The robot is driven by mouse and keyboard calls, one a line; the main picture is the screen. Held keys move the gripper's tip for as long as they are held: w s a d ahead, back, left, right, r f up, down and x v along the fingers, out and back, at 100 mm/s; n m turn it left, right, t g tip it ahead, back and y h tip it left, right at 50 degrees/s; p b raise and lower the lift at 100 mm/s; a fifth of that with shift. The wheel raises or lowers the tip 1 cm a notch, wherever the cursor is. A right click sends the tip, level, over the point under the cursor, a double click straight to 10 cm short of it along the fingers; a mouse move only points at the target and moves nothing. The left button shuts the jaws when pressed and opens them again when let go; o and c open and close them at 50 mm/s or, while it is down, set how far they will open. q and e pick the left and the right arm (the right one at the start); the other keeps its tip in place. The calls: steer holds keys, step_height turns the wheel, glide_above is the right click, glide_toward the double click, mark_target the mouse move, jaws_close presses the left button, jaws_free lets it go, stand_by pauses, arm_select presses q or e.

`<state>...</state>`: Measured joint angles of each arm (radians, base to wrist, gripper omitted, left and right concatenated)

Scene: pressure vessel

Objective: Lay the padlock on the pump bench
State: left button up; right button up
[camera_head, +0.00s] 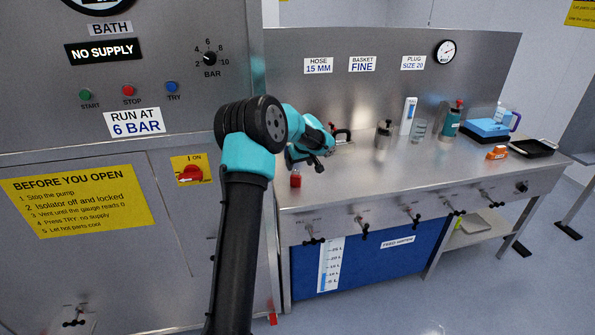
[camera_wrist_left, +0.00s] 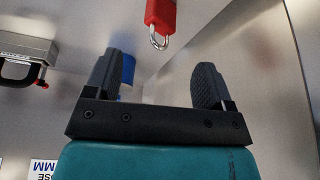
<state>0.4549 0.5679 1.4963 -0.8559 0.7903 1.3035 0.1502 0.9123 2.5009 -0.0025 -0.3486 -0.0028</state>
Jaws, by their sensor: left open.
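A red padlock (camera_head: 296,180) shows at the left end of the steel pump bench (camera_head: 370,185), close to the front edge. In the left wrist view the padlock (camera_wrist_left: 161,14) is at the top, its silver shackle pointing toward my gripper and part of its body cut off by the frame. My left gripper (camera_head: 312,160) is above the left end of the bench, a little behind and to the right of the padlock. In the wrist view its fingers (camera_wrist_left: 156,80) are apart with nothing between them, and the padlock lies beyond them. My right gripper is not in view.
A dark-handled fitting (camera_head: 341,135) stands just behind my left gripper. Several vessels, a blue unit (camera_head: 488,130), an orange item (camera_head: 497,153) and a black tray (camera_head: 532,148) occupy the bench's back and right. The front middle is clear. A control cabinet (camera_head: 120,130) stands left.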

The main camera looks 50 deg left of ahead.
arm_select(q)
steer(key=shift+v, duration=2.35)
steer(key=shift+f, duration=0.1)
steer(key=d+f+m, duration=0.1)
steer(key=d+f, duration=0.2)
steer(key=d+f+m+h, duration=0.1)
steer(key=d+f, duration=0.2)
steer(key=w+d+f+m+h, duration=0.1)
steer(key=d+f, duration=0.2)
steer(key=f, duration=0.1)
steer(key=s+d+f+m+h, duration=0.2)
steer(key=d+f, duration=0.4)
steer(key=d, duration=0.1)
steer(key=s+d+f+m+h, duration=0.2)
steer(key=d+f, duration=0.5)
steer(key=d, duration=0.1)
steer(key=s+d+f+m, duration=0.1)
steer(key=s+d+f, duration=0.2)
steer(key=s+d, duration=0.3)
steer(key=s+d+f+m+h, duration=0.1)
steer(key=s+d+f+m, duration=0.1)
steer(key=s+d+f, duration=0.2)
steer(key=s+d+f+m+h, duration=0.1)
steer(key=s+d+f, duration=0.3)
steer(key=s+d, duration=0.6)
steer(key=shift+s+m+g, duration=0.3)
steer(key=shift+s+m, duration=0.4)
steer(key=shift+s, duration=0.4)
steer(key=shift+o, duration=0.4)
steer(key=shift+f, duration=0.15)
